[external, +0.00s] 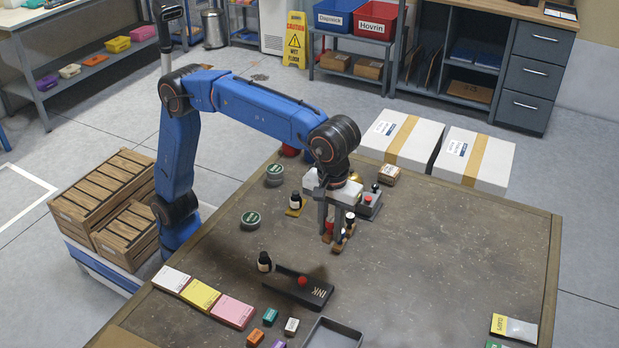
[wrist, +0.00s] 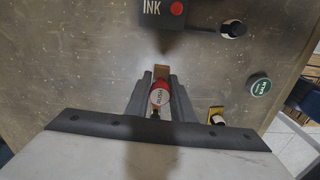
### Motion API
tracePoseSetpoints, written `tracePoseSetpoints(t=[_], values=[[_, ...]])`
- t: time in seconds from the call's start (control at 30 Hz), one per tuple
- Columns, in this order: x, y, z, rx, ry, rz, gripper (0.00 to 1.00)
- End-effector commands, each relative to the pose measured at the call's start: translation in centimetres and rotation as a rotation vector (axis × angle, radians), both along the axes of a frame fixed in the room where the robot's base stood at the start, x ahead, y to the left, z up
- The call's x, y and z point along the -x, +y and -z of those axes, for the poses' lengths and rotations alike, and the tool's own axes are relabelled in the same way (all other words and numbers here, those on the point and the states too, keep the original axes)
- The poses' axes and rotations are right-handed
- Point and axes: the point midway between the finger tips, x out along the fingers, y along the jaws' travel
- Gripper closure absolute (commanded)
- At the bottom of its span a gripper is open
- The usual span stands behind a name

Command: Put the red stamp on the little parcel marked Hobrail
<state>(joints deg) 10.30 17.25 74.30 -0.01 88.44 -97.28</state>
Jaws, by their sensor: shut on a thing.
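A little brown parcel (external: 389,173) with a pale label sits near the table's back edge. I cannot read the name Hobrail on any parcel.
Green-lidded tins (external: 250,219) stand left. The table's right side is mostly clear.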

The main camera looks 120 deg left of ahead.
Motion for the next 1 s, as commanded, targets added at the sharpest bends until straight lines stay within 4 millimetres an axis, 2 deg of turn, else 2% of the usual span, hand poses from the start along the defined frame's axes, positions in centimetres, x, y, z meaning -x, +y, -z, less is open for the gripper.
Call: tracePoseSetpoints(t=[0.17,0.27,0.33,0.7,1.0], values=[[-0.2,0.7,-0.4,0.0,0.001,-0.002,1.0],[-0.9,2.4,-0.5,0.0,0.0,-0.008,1.0],[-1.5,4.4,-0.8,0.001,-0.001,-0.011,1.0],[-4.1,18.4,-2.2,0.002,-0.005,-0.03,1.0],[-3.9,30.3,-3.3,0.002,-0.008,-0.044,1.0]])
